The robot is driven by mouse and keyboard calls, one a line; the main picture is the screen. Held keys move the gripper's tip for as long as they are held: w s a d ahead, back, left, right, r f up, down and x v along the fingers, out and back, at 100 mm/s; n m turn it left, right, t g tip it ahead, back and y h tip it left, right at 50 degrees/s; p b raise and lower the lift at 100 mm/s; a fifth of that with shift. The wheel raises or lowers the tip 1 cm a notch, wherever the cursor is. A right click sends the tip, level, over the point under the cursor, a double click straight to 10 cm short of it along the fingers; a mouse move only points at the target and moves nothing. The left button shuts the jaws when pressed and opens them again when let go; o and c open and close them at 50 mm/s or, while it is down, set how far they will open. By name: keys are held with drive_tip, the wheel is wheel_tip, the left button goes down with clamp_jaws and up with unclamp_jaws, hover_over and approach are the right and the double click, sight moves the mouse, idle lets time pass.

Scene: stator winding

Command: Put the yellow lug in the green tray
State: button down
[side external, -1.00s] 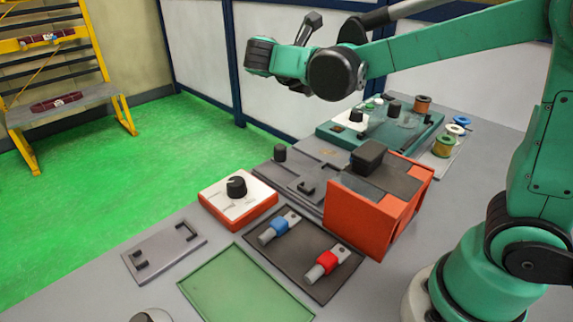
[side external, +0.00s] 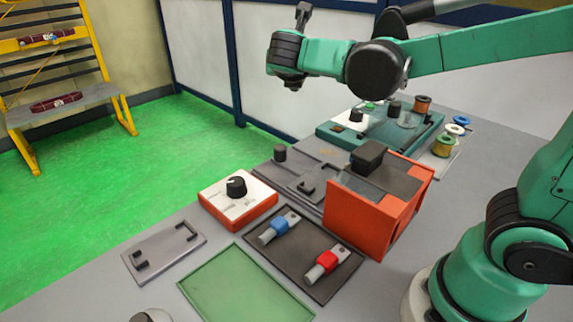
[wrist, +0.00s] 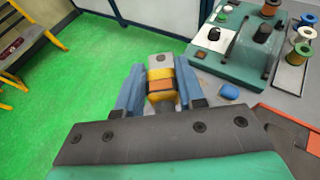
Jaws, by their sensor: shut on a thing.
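The yellow lug (wrist: 160,75) is between the blue fingers of my gripper (wrist: 159,92) in the wrist view, with a grey metal tip pointing away and a dark band across it. My gripper is shut on it. In the side view my gripper (side external: 291,84) is high above the far part of the bench, and I cannot make out the lug there. The green tray (side external: 245,286) lies flat and empty at the front of the bench, well below my gripper and nearer the camera.
A dark tray (side external: 262,262) beside the green one holds a blue lug (side external: 277,230) and a red lug (side external: 325,263). An orange box (side external: 368,215), a white-topped orange unit (side external: 237,197) and a teal panel (side external: 340,137) stand behind. Wire spools (side external: 443,146) stand at the back right.

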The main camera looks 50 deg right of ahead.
drive_tip(key=shift+s+d+f+m+g+h, duration=0.25)
drive_tip(key=shift+s+d+m+g+h, duration=0.35)
drive_tip(key=shift+m+g, duration=0.75)
drive_tip(key=shift+s+d+f+m+g+h, duration=0.25)
drive_tip(key=shift+s+d+m+g, duration=0.4)
drive_tip(key=shift+m+g, duration=0.7)
drive_tip(key=shift+s+d+f+m+g+h, duration=0.25)
drive_tip(key=shift+s+d+m+g+h, duration=0.2)
drive_tip(key=shift+s+m+g, duration=0.6)
drive_tip(key=shift+w+g, duration=0.25)
drive_tip(key=shift+g, duration=0.2)
wheel_tip(320, 180, down, 20)
drive_tip(key=shift+r, duration=0.2)
drive_tip(key=shift+f, duration=0.1)
drive_tip(key=c, duration=0.5)
unclamp_jaws()
drive_tip(key=shift+c, duration=0.2)
drive_tip(key=shift+f, duration=0.1)
